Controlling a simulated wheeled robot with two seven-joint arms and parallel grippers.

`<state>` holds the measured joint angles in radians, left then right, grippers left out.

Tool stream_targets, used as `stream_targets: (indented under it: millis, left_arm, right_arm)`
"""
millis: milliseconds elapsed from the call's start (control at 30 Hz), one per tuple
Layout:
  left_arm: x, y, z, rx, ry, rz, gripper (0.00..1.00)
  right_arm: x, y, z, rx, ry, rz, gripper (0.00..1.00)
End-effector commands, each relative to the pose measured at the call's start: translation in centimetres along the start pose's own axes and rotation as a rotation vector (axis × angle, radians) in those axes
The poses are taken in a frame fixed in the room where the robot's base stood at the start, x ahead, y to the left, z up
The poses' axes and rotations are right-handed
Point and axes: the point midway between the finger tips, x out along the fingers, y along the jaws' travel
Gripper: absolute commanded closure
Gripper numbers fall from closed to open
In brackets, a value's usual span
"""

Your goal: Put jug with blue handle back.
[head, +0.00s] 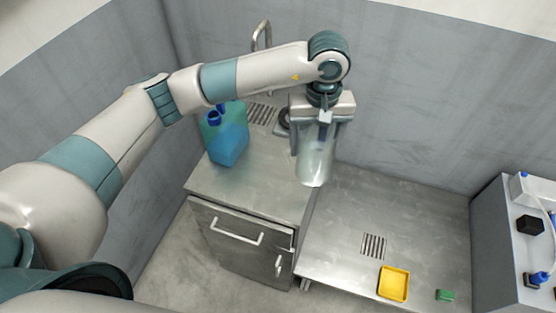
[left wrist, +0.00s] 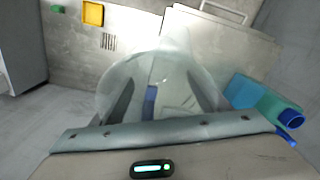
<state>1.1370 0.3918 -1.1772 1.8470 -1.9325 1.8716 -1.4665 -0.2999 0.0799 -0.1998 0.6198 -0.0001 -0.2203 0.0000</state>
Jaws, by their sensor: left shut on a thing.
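My left gripper (head: 318,148) points down and is shut on a clear, see-through jug (head: 315,168). The jug hangs in front of the counter's right edge, above the lower steel surface; its exact height is hard to tell. In the left wrist view the clear jug (left wrist: 165,75) fills the middle, with a finger on each side. A small blue patch (left wrist: 150,103) shows between the fingers, perhaps the jug's handle. My right gripper is not in view.
A teal-blue canister (head: 228,143) with a blue cap stands on the steel counter (head: 255,195), left of my gripper. A tap (head: 262,35) rises behind. The lower steel surface (head: 400,215) holds a yellow tray (head: 393,284) and green block (head: 445,295); its middle is clear.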

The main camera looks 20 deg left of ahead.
Motion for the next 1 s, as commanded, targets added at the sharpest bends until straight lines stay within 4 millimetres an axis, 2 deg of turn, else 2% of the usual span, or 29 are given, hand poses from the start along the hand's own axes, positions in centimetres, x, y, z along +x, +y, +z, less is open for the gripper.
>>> stream_targets:
  millis: [133, 500, 700, 1000]
  left_arm:
    - [0.9, -1.9, -1.3, -0.005, -0.003, -0.002, 0.68]
    - [5.0, -7.2, -5.2, -0.004, -0.002, -0.003, 0.68]
    - [6.3, -8.4, -6.2, 0.000, 0.000, 0.000, 0.68]
    - [6.5, -8.5, -6.3, 0.000, 0.001, 0.000, 0.68]
  right_arm:
    - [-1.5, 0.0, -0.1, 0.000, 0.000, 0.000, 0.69]
    - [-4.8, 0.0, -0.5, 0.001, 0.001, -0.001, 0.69]
    - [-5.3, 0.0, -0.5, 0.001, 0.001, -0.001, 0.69]
    - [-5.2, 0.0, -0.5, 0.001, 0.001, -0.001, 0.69]
